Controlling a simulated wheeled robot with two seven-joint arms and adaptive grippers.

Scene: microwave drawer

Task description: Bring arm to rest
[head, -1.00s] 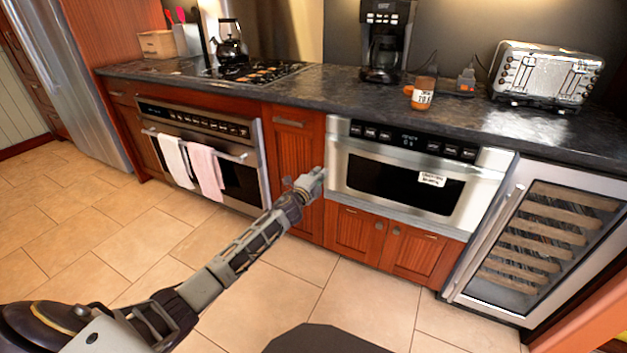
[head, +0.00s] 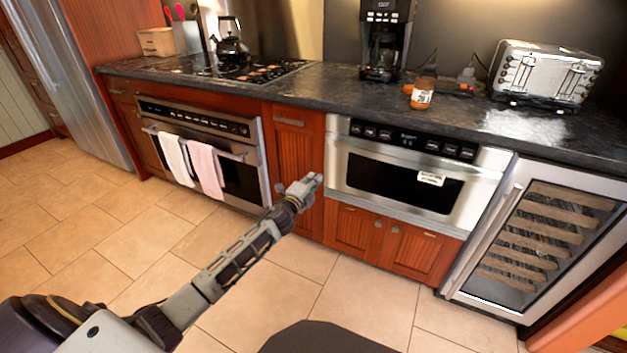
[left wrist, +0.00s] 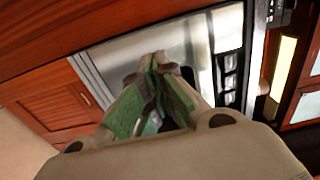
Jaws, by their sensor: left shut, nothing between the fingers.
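My left gripper (head: 314,181) is shut and empty, in front of the wooden cabinet door just left of the microwave drawer (head: 390,185). In the left wrist view its green-padded fingers (left wrist: 156,70) meet at the tips, with the steel front of the microwave drawer (left wrist: 105,62) behind them. My left arm reaches in from the lower left of the head view. The microwave drawer looks shut, with a white label on its dark window. My right gripper is not in view.
An oven (head: 235,165) with two towels on its handle stands left. A wine cooler (head: 545,240) stands right. The counter (head: 330,90) holds a coffee maker (head: 383,40), a jar (head: 423,92) and a toaster (head: 545,72). The tiled floor (head: 90,230) is clear at the left.

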